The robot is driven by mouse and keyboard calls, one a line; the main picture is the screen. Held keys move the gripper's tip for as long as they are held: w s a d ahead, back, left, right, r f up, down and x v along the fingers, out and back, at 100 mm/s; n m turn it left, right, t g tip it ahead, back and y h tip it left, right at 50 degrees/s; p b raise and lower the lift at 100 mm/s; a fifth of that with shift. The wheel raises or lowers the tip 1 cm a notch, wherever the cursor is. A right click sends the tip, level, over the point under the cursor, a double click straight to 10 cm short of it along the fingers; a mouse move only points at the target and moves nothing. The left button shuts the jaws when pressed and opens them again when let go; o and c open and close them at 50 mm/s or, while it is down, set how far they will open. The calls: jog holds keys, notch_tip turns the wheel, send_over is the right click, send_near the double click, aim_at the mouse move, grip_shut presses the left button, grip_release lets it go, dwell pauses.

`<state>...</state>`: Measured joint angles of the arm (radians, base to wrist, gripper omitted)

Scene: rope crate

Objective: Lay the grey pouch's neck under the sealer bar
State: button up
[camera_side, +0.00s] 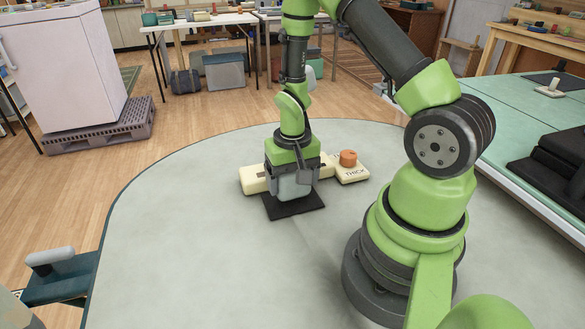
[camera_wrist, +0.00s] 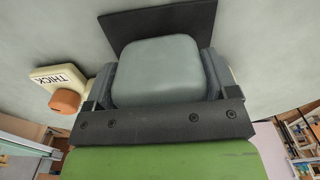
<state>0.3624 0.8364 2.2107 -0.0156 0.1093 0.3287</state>
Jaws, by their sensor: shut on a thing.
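The grey pouch (camera_side: 293,187) is a rounded block between the fingers of my gripper (camera_side: 292,173). My gripper is shut on it and holds it at the dark flat pad (camera_side: 295,206) in front of the cream sealer (camera_side: 255,180). In the wrist view the pouch (camera_wrist: 160,72) fills the space between my fingers (camera_wrist: 160,80), with the dark pad (camera_wrist: 165,22) beyond it. My gripper and the pouch hide the middle of the sealer. I cannot make out the pouch's neck or the bar, or tell whether the pouch touches the pad.
A cream block marked THICK (camera_side: 352,175) with an orange knob (camera_side: 348,158) sits at the sealer's right end. The grey table (camera_side: 190,240) is clear to the left and front. A green-topped bench (camera_side: 540,140) with black items stands at the right.

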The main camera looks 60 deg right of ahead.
jog(key=shift+f, duration=0.3)
jog(key=shift+f, duration=0.4)
dwell(0.5)
jog(key=o, duration=1)
jog(key=shift+r, duration=0.1)
notch_tip(320, 180, up, 10)
jog(key=shift+f, duration=0.15)
